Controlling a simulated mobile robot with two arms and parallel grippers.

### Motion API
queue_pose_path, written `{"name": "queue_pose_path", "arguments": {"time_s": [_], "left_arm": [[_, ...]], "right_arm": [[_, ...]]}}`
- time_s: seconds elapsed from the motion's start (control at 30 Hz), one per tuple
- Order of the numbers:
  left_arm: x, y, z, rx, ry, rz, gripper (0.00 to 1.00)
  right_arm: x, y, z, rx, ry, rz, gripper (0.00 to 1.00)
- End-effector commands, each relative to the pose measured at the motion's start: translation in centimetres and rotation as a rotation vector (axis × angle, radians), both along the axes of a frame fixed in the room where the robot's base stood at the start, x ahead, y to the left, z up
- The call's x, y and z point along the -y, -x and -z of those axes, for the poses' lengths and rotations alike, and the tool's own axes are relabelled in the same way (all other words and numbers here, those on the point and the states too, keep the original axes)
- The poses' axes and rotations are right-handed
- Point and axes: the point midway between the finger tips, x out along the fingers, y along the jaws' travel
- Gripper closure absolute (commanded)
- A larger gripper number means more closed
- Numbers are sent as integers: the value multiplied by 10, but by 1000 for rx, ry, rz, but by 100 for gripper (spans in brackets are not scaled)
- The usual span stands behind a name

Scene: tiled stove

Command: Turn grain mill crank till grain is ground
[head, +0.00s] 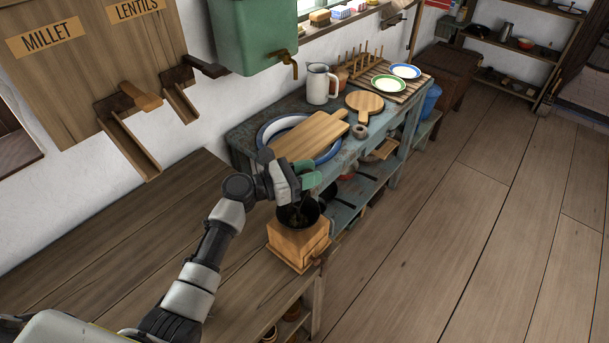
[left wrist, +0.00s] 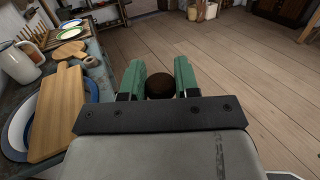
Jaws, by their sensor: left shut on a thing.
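The grain mill (head: 297,246) is a light wooden box with a dark metal hopper (head: 290,217) on top. It stands near the right edge of the brown wooden counter. My left gripper (head: 309,180) is above the hopper and shut. In the left wrist view, its green fingers (left wrist: 160,78) close around the mill crank's dark brown round knob (left wrist: 160,87). The gripper and arm hide most of the crank in the head view. The contents of the hopper cannot be made out. My right gripper is not in view.
A blue-grey bench (head: 357,147) behind the mill holds a cutting board (head: 310,137) on a blue-rimmed basin, a white jug (head: 320,84) and plates. Millet and lentil dispensers (head: 85,50) hang on the left wall. The counter (head: 110,225) left of the mill is clear, as is the floor at right.

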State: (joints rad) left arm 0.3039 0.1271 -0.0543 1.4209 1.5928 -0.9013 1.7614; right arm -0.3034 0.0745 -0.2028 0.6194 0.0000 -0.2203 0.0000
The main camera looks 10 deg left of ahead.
Motion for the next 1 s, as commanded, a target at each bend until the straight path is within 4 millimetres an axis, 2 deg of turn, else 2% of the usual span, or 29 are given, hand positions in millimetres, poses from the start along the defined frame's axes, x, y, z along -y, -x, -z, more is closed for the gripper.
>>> {"name": "queue_pose_path", "arguments": {"time_s": [0.03, 0.2, 0.5, 0.7, 1.0], "left_arm": [[2, -1, 2, 5, -5, 46, 100], [13, 2, 2, 5, -5, 208, 100], [28, 10, 1, 4, -3, 461, 100], [34, 15, 0, 4, -2, 581, 100], [38, 19, 0, 3, -1, 672, 100]], "right_arm": [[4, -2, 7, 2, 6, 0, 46], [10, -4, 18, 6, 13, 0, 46], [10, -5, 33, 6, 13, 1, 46], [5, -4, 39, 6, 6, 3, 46], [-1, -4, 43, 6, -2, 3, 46]]}}
